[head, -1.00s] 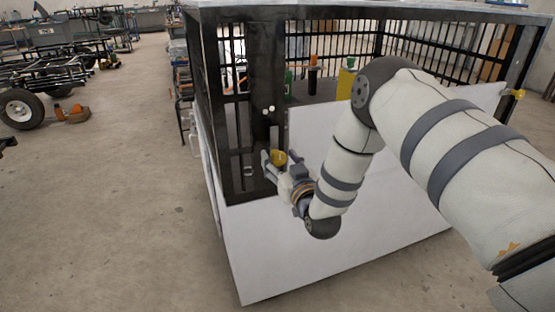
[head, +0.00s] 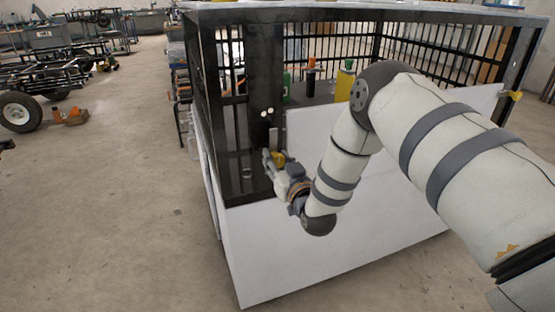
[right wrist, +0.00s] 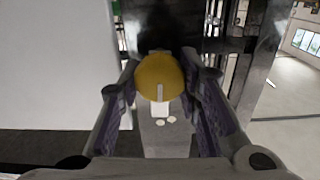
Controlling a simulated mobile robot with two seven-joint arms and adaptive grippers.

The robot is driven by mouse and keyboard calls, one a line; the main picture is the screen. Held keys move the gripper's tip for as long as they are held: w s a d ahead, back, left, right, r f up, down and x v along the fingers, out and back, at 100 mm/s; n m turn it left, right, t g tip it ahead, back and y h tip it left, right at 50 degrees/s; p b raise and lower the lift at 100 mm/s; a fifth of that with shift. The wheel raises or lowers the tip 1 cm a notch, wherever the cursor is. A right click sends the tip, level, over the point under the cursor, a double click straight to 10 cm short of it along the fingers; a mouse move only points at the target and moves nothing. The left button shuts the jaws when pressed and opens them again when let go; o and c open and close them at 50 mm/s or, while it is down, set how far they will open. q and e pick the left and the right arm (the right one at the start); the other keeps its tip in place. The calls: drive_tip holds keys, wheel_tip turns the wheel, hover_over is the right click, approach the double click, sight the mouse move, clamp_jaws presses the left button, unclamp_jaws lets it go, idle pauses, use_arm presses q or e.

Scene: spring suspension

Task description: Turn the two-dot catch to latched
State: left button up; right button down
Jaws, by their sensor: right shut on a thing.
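The two-dot catch has a yellow round knob (head: 279,158) on the dark corner post of the cage, with two white dots (head: 267,113) on the post above it. In the right wrist view the yellow knob (right wrist: 160,77) sits between my fingers, with a pale line down its face. The line runs into a small white block, and two pale dots (right wrist: 166,121) show below it on a grey plate. My right gripper (head: 270,161) is shut on the knob, partly hiding it in the head view. My left gripper is not in view.
The cage has dark bars and white lower panels (head: 330,245). Another yellow catch (head: 515,95) is on the far right post. Green and yellow bottles stand inside.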

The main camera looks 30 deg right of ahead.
drive_tip(key=m, duration=0.3)
drive_tip(key=shift+m, duration=0.4)
drive_tip(key=m, duration=0.4)
drive_tip(key=shift+d+f+m+p, duration=0.1)
drive_tip(key=shift+m+p, duration=0.2)
drive_tip(key=shift+p, duration=0.05)
drive_tip(key=m, duration=0.4)
drive_tip(key=shift+d+f+m, duration=0.1)
drive_tip(key=shift+m, duration=0.2)
use_arm(q)
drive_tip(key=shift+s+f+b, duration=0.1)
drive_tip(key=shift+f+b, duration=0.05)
drive_tip(key=shift+b, duration=0.35)
use_arm(e)
drive_tip(key=shift+m, duration=2.1)
drive_tip(key=c, duration=1.2)
unclamp_jaws()
drive_tip(key=shift+o, duration=0.2)
drive_tip(key=shift+s, duration=0.1)
